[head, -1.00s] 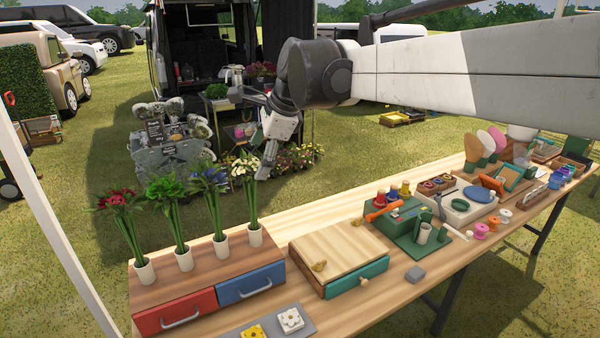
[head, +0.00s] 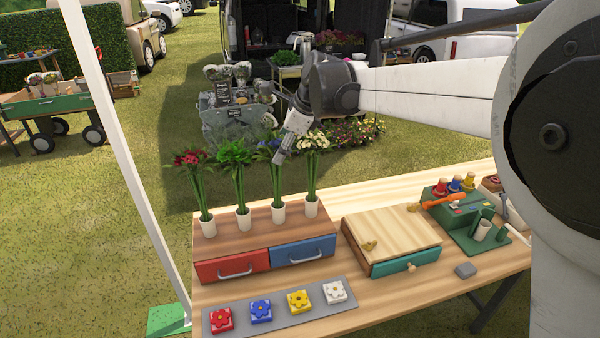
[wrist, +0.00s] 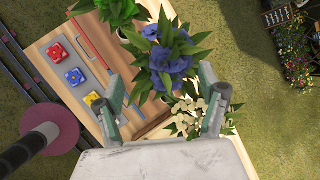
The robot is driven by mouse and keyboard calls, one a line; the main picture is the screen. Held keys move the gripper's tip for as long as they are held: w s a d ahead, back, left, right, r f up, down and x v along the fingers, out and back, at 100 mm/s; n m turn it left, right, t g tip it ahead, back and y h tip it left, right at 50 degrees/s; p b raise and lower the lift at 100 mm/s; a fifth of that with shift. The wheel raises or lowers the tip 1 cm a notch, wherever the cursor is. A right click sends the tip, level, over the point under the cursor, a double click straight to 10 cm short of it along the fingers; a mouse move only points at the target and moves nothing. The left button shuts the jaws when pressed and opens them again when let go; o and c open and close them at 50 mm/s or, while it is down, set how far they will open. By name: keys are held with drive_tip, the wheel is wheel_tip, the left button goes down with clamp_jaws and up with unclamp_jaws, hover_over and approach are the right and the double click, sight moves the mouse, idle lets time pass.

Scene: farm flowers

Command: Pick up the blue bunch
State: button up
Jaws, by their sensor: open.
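The blue bunch (head: 266,147) stands upright in a white vase (head: 278,213), third from the left in a row on the drawer box. In the wrist view the blue flowers (wrist: 172,62) lie just ahead of and between the fingers. My gripper (head: 280,158) is tilted down beside the blue bunch, partly overlapping it in the head view. In the wrist view my gripper (wrist: 164,92) is spread open with nothing clamped. The white bunch (head: 313,141) stands to the right, close to the fingers; in the wrist view it shows between them, near the right finger.
Red flowers (head: 190,158) and a green bunch (head: 236,153) stand to the left. The box has a red drawer (head: 230,266) and a blue drawer (head: 303,252). Flower tiles lie on a grey mat (head: 283,324) in front. A wooden cabinet (head: 395,232) stands to the right.

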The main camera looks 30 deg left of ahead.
sight(276, 150)
drive_tip(key=x, duration=0.2)
drive_tip(key=p+x, duration=0.1)
drive_tip(key=x, duration=0.1)
drive_tip(key=shift+w+a, duration=0.2)
drive_tip(key=shift+a, duration=0.2)
drive_tip(key=shift+a+f, duration=0.25)
drive_tip(key=shift+f, duration=0.15)
drive_tip(key=c, duration=1.7)
drive_tip(key=shift+r, duration=0.1)
